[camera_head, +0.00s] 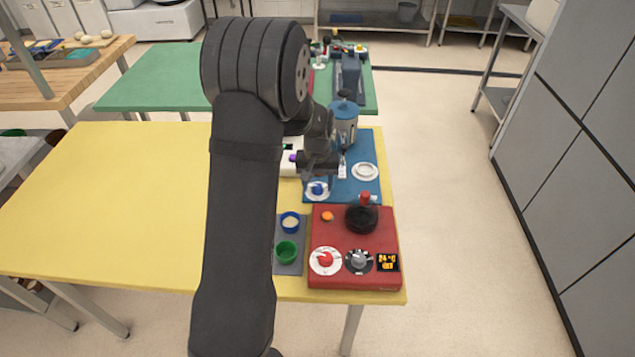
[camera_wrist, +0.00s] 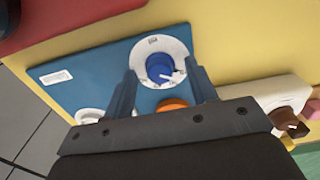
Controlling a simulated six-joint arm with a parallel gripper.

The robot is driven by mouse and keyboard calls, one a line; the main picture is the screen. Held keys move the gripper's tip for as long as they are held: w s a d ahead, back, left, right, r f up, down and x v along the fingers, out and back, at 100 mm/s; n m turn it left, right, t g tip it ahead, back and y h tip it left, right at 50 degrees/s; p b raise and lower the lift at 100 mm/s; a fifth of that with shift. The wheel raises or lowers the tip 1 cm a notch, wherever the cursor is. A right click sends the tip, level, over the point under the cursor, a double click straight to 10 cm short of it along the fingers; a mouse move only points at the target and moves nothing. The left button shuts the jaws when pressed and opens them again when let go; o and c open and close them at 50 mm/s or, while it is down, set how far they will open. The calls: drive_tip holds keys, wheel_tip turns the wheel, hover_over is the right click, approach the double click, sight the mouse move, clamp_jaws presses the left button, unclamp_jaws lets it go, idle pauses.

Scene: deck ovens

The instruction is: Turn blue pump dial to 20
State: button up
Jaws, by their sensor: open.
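The blue pump dial (camera_wrist: 158,64) has a blue knob on a white round scale in the wrist view. A white pointer mark on it points to the right and slightly down in that picture; the scale numbers are too small to read. The dial also shows in the head view (camera_head: 318,189), at the near left corner of the blue pump panel (camera_head: 348,193). My gripper (camera_wrist: 161,70) is open, with one finger on each side of the dial in the wrist view. I cannot tell whether the fingers touch the knob. In the head view my gripper (camera_head: 325,176) is just above the dial.
An orange button (camera_wrist: 172,104) lies between the fingers, nearer the palm. A blue container (camera_head: 344,122) stands behind and a white ring (camera_head: 365,171) lies right. The red unit (camera_head: 388,230) with knobs and display is nearer. The yellow table (camera_head: 110,190) is clear at left.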

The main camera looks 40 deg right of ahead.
sight(318, 186)
wheel_tip(318, 186, up, 18)
drive_tip(key=shift+f, duration=0.25)
drive_tip(key=shift+f, duration=0.15)
idle(0.6)
wheel_tip(318, 186, down, 17)
drive_tip(key=shift+f, duration=0.15)
idle(0.4)
